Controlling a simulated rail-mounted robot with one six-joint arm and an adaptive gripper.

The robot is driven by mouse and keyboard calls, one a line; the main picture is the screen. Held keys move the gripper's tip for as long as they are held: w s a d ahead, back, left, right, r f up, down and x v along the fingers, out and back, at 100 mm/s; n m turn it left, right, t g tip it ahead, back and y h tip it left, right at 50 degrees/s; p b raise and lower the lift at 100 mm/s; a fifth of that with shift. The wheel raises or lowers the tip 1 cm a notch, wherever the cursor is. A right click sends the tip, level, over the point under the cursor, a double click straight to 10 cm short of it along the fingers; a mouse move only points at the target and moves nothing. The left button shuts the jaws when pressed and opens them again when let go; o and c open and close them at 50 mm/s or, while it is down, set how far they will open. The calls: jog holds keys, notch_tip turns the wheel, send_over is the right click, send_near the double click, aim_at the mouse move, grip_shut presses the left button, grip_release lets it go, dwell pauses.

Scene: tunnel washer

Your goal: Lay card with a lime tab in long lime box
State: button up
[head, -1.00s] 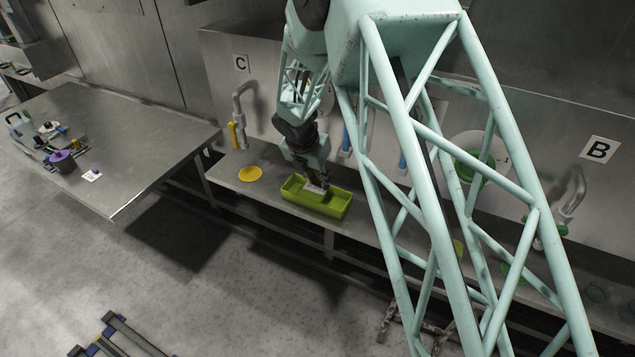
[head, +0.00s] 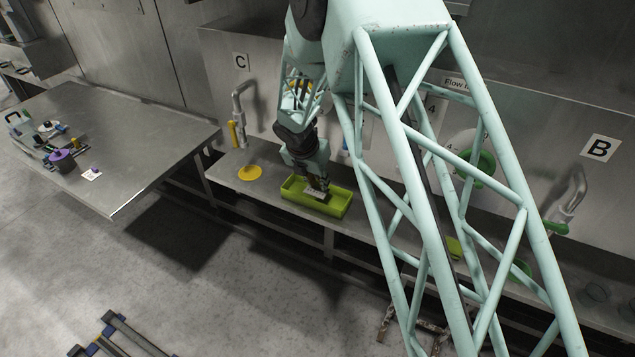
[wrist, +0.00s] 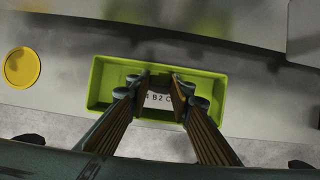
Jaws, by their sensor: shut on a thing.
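The long lime box (head: 330,209) is an open, shallow tray on the steel shelf below the C sign; it also shows in the wrist view (wrist: 95,85). My gripper (head: 320,188) points down over the box, its fingers (wrist: 161,88) close together in the wrist view. It is shut on a pale card (head: 314,195) with dark print, partly hidden between the fingers in the wrist view (wrist: 157,101). The card looks tilted and lies over or within the box opening; I cannot tell whether it touches the floor of the box. Its lime tab is not discernible.
A yellow disc (head: 249,173) lies on the shelf left of the box. A pipe with a yellow handle (head: 238,135) rises behind it. The steel table (head: 140,135) at left holds a purple pot (head: 62,161) and a small card (head: 92,175).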

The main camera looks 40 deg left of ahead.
jog(key=shift+f, duration=0.2)
jog(key=o, duration=0.7)
jog(key=shift+r, duration=0.15)
jog(key=shift+r, duration=0.75)
jog(key=v, duration=1.1)
jog(key=shift+s+r, duration=0.15)
jog(key=shift+s, duration=0.05)
